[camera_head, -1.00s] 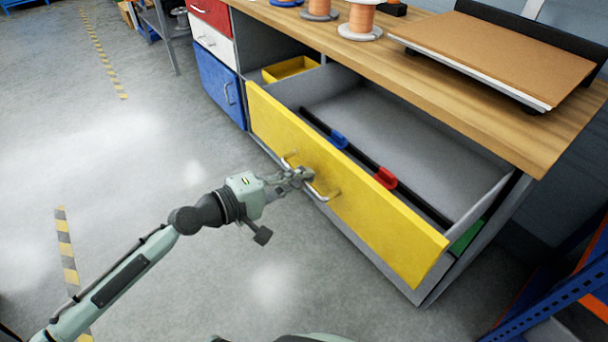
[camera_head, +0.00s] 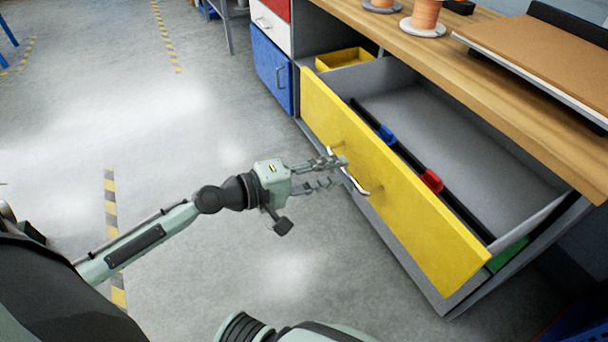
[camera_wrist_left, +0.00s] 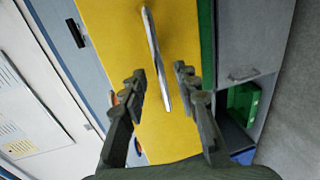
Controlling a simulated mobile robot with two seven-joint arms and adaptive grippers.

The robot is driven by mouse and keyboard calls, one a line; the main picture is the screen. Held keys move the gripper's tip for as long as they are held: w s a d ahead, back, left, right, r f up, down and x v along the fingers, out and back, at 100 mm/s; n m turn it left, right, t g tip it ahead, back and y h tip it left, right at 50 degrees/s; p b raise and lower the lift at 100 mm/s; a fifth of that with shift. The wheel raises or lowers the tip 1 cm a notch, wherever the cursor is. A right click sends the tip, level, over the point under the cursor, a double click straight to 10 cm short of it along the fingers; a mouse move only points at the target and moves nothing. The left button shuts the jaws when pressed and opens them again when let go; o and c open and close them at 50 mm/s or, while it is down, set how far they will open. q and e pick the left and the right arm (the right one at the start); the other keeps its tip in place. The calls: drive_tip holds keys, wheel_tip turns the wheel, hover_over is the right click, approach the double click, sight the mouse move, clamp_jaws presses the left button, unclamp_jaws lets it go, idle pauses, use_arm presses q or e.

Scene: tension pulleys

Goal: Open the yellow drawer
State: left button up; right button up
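The yellow drawer (camera_head: 420,226) stands pulled well out of the workbench in the head view. Its inside shows a black rod with a blue clip and a red clip. Its metal bar handle (camera_head: 354,181) is on the front face; it also shows in the left wrist view (camera_wrist_left: 155,55). My left gripper (camera_head: 344,172) is open in front of the drawer front, its fingers apart, close to the handle. In the left wrist view the handle's near end lies between the open fingers (camera_wrist_left: 160,75), with no finger seen closed on it. My right gripper is not in view.
The wooden benchtop (camera_head: 480,85) above holds a copper spool (camera_head: 425,16) and a brown board (camera_head: 545,50). A small yellow bin (camera_head: 345,59) sits in an open compartment beside a closed blue drawer (camera_head: 271,70). The grey floor left of the bench is clear.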

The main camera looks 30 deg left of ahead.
use_arm(q)
drive_tip(key=v, duration=0.8)
drive_tip(key=shift+s, duration=0.3)
drive_tip(key=shift+a, duration=0.15)
drive_tip(key=s+d+f+m+g+y, duration=0.1)
drive_tip(key=s+f+m+g+y, duration=0.2)
drive_tip(key=f, duration=0.6)
drive_tip(key=s+d+f+m+g+y, duration=0.1)
drive_tip(key=s+f+m+g, duration=0.15)
drive_tip(key=f+m, duration=0.4)
drive_tip(key=s+a+f+m+g+y, duration=0.3)
drive_tip(key=s+a+f+g+y, duration=0.1)
drive_tip(key=f, duration=0.6)
drive_tip(key=s+a+y, duration=0.1)
drive_tip(key=a+y, duration=0.1)
drive_tip(key=a, duration=0.1)
drive_tip(key=shift+s+f+y, duration=0.2)
drive_tip(key=shift+f+y, duration=0.1)
idle(1.0)
